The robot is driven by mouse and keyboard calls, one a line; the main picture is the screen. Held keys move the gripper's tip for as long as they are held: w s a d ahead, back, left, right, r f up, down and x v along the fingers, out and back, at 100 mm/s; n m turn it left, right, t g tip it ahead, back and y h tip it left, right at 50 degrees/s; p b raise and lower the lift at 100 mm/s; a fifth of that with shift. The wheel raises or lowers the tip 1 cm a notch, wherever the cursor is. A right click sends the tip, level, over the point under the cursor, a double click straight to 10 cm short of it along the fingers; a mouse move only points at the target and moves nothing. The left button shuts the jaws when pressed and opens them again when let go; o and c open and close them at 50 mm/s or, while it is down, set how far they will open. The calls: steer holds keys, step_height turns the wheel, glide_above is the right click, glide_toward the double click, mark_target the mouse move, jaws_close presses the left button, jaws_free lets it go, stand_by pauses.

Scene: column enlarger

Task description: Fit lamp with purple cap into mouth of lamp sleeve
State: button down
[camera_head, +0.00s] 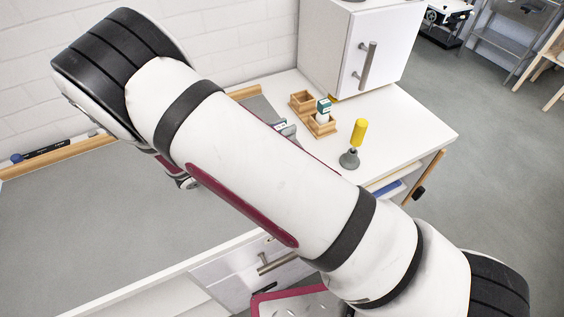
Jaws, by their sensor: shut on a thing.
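The lamp with the purple cap does not show in the head view, and I cannot make out the lamp sleeve or its mouth. My white arm crosses the whole picture and covers the middle of the worktop. My gripper cannot be seen; it is hidden behind the arm or out of frame.
On the white bench top (410,122) stand a yellow-topped item on a grey base (357,135) and two small wooden boxes (302,101), one holding a teal-and-white carton (323,108). A white cabinet (330,45) stands behind. The grey worktop (90,220) at left looks clear.

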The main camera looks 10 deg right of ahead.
steer(key=shift+f+b, duration=1.05)
steer(key=shift+f, duration=1.6)
stand_by(0.4)
steer(key=c, duration=1.2)
jaws_free()
steer(key=shift+a, duration=0.15)
steer(key=shift+b+v, duration=0.75)
steer(key=shift+v, duration=3.1)
steer(key=shift+s+a, duration=0.1)
steer(key=v, duration=1.1)
steer(key=shift+s+a, duration=0.1)
steer(key=shift+a, duration=0.3)
